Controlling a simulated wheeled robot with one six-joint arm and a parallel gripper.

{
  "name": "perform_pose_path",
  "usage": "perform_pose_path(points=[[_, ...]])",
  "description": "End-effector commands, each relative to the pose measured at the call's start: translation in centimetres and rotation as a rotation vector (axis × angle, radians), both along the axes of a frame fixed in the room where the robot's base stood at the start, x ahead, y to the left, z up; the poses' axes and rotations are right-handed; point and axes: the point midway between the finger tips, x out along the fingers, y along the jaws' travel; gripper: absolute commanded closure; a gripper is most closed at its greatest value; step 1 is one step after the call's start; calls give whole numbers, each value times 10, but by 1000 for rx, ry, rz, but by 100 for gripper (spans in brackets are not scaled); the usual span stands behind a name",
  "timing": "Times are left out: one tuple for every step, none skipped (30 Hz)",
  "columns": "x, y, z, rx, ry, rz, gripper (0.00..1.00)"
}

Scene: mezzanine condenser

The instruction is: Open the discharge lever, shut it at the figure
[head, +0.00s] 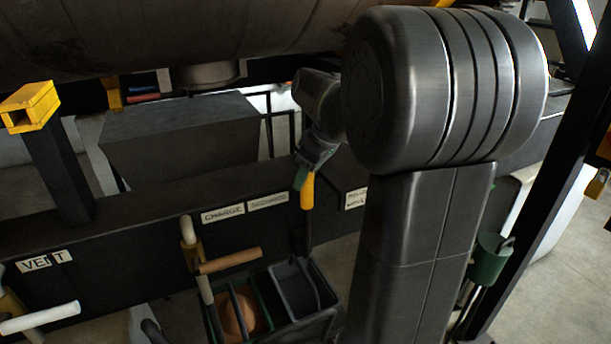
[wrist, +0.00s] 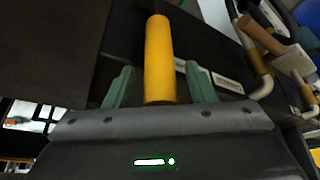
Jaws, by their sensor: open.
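A yellow lever handle (head: 307,191) stands upright at the black beam, just right of a small label that seems to read DISCHARGE (head: 268,201). In the wrist view the yellow handle (wrist: 159,58) lies between the two green fingers of my gripper (wrist: 160,86). The fingers are open, one on each side, with a gap showing on both sides. In the head view my gripper (head: 303,176) is at the handle's upper end, and my arm hides part of the area to its right. I can make out no readable figure or dial.
A tan-handled lever (head: 230,260) stands left, near the CHARGE label (head: 222,213). A white-handled lever (head: 40,318) is below the VENT label (head: 44,261). Bins (head: 318,317) stand below the beam. A large tank (head: 190,35) hangs overhead. A green container (head: 490,258) is at right.

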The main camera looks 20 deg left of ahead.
Motion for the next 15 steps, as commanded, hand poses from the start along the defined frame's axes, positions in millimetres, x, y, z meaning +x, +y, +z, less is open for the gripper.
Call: perform_pose_path(points=[[0, 2, -5, -3, 3, 1, 50], [0, 3, -8, -2, 2, 1, 50], [0, 5, -11, -1, 2, 1, 50], [0, 5, -13, -1, 1, 0, 50], [0, 6, -14, -1, 1, 0, 50], [0, 7, -16, 0, 0, 0, 50], [1, 7, -16, 0, 0, 0, 50], [1, 7, -17, 0, 0, 0, 50], [1, 7, -17, 0, 0, 0, 50], [1, 7, -18, 0, 0, 0, 50], [1, 7, -18, 0, 0, 0, 50], [1, 7, -18, 0, 0, 0, 50], [1, 7, -18, 0, 0, -1, 50], [1, 7, -17, 0, 0, -1, 50], [1, 7, -17, 0, 0, -1, 52]])
